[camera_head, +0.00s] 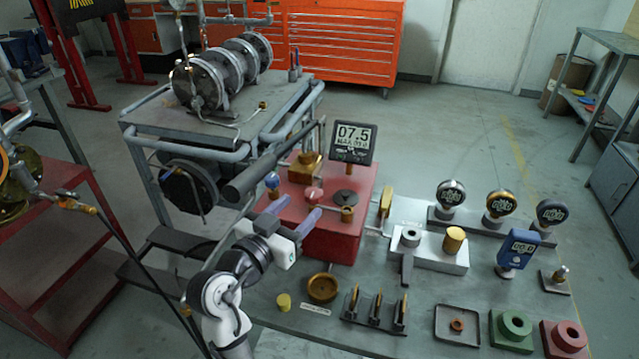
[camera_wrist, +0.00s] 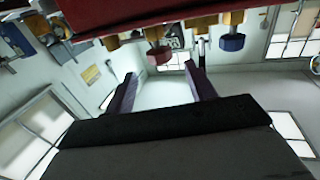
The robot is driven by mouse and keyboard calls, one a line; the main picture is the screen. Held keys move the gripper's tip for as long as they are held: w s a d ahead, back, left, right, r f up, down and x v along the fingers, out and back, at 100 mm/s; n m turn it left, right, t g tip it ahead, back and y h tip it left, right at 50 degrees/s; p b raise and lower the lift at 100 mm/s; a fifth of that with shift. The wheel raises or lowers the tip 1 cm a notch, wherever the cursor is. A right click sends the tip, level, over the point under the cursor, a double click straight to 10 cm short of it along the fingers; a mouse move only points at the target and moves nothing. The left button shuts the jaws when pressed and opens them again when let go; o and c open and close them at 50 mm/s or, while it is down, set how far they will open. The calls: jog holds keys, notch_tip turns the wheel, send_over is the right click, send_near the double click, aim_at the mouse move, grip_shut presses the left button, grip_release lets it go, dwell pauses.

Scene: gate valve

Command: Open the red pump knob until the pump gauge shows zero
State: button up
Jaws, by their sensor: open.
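The red pump knob (camera_head: 313,194) is at the front of the red pump block (camera_head: 335,240); it also shows in the wrist view (camera_wrist: 158,55). The pump gauge (camera_head: 352,142) stands behind the block and reads 07.5. My gripper (camera_head: 303,205) is open, its purple fingers reaching toward the red knob. In the wrist view, the knob appears between and just beyond the fingertips (camera_wrist: 160,71). Nothing is visibly held, and I cannot tell whether a finger touches the knob. A blue knob (camera_head: 272,180) is left of the red one and also shows in the wrist view (camera_wrist: 230,42).
A brass fitting (camera_head: 347,213) and a dark disc (camera_head: 345,197) are on the block, right of the knob. A grey cylinder (camera_head: 252,180) lies close to the left. A brass bowl (camera_head: 322,288), a yellow piece (camera_head: 283,302) and a tool rack (camera_head: 375,312) stand in front.

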jog(key=p+x, duration=0.2)
jog(key=x, duration=0.6)
jog(key=shift+w+d+r, duration=0.1)
jog(key=shift+w+d, duration=0.05)
jog(key=shift+w, duration=0.1)
jog(key=c, duration=1)
jog(key=shift+o, duration=0.2)
